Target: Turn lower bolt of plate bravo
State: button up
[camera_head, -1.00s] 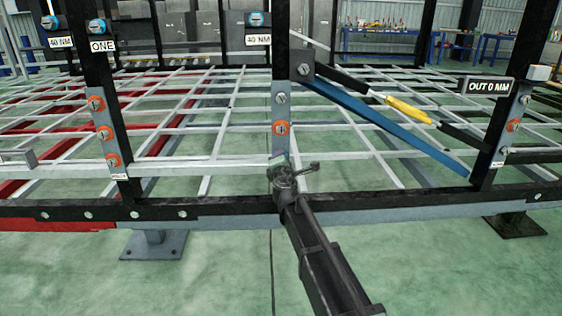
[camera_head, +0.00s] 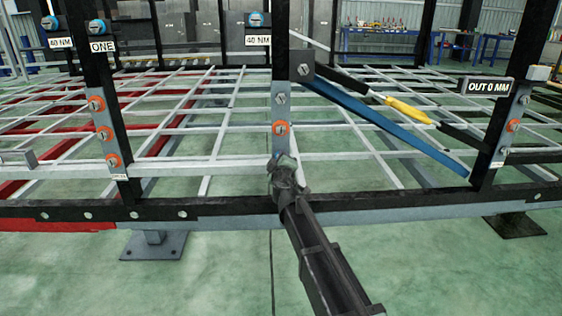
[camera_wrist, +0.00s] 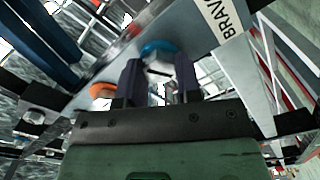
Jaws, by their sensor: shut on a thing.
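Plate bravo (camera_head: 280,112) is the grey plate on the middle black post. Its BRAVO label (camera_wrist: 222,18) shows in the wrist view. The plate has a bare bolt (camera_head: 280,98) near its top and an orange-ringed bolt (camera_head: 281,128) below that. My gripper (camera_head: 284,164) is at the plate's bottom end and hides the lower bolt in the head view. In the wrist view, my gripper (camera_wrist: 158,78) has one dark finger on each side of the lower bolt (camera_wrist: 158,70) and is shut on it. A blue ring (camera_wrist: 158,47) shows at the bolt, close to the fingertips.
A blue bar (camera_head: 385,122) and a yellow-handled tool (camera_head: 408,110) slope down rightward from the post. Left (camera_head: 104,130) and right (camera_head: 512,126) posts carry similar plates. A black rail (camera_head: 210,207) runs below. The floor in front is clear.

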jog(key=shift+d+m, duration=0.1)
jog(key=shift+m, duration=8.7)
jog(key=o, duration=0.9)
jog(key=s, duration=0.3)
jog(key=s+d, duration=0.1)
jog(key=s, duration=0.6)
jog(key=shift+s+d, duration=0.25)
jog(key=shift+s, duration=0.15)
